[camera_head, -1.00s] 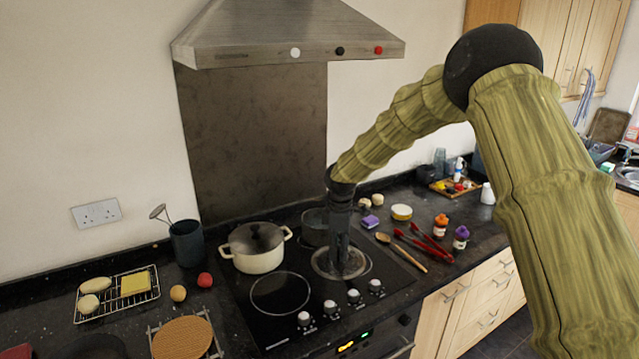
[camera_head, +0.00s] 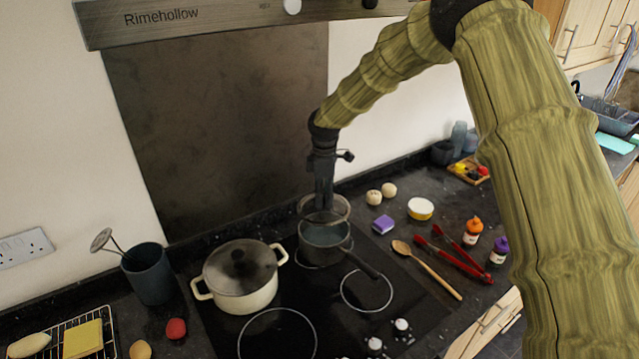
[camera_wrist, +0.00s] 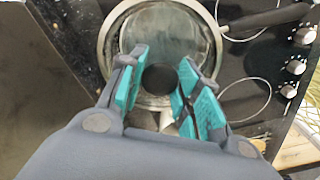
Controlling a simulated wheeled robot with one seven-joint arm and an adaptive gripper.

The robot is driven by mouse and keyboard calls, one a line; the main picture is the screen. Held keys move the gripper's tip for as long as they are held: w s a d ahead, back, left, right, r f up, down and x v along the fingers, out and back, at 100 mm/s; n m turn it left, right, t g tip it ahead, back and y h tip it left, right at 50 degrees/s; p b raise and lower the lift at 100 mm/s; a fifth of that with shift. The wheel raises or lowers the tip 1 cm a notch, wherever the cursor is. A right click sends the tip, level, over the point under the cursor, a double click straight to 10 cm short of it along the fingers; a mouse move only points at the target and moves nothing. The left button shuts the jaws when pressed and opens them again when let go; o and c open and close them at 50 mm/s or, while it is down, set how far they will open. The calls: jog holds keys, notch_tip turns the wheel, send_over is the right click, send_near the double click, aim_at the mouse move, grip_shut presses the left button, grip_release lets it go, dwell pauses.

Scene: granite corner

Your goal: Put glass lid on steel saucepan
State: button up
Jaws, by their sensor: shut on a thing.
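My gripper (camera_head: 323,205) points down and is shut on the dark knob of the glass lid (camera_head: 342,208). In the wrist view the knob (camera_wrist: 160,78) sits between the teal finger pads. The lid is clear with a metal rim and looks about level. It is held over the steel saucepan (camera_head: 322,241), which stands on the back right burner with its dark handle pointing front right. The lid appears a little above the pan and slightly toward the back. The pan also shows in the wrist view, partly through the glass; whether the rims touch cannot be told.
A cream pot (camera_head: 240,281) with its own lid stands close on the left. The wall panel (camera_head: 225,130) is close behind. The front right burner is clear.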

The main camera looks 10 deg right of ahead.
aim_at(325, 212)
jog(key=shift+w, duration=0.2)
jog(key=shift+s+f+b, duration=0.15)
jog(key=shift+s+b, duration=0.5)
jog(key=shift+s, duration=0.45)
jog(key=shift+s+f, duration=0.2)
jog(key=shift+s, duration=0.05)
jog(key=f, duration=0.1)
jog(key=w+f+b, duration=0.1)
jog(key=f, duration=0.1)
jog(key=w+f, duration=0.1)
jog(key=shift+w+f+b, duration=0.1)
jog(key=shift+f+b, duration=0.15)
jog(key=shift+b, duration=0.15)
jog(key=shift+f, duration=0.15)
jog(key=shift+s, duration=0.65)
jog(key=shift+w+f, duration=0.25)
jog(key=shift+w, duration=0.2)
jog(key=shift+s+r, duration=0.35)
jog(key=shift+s, duration=0.05)
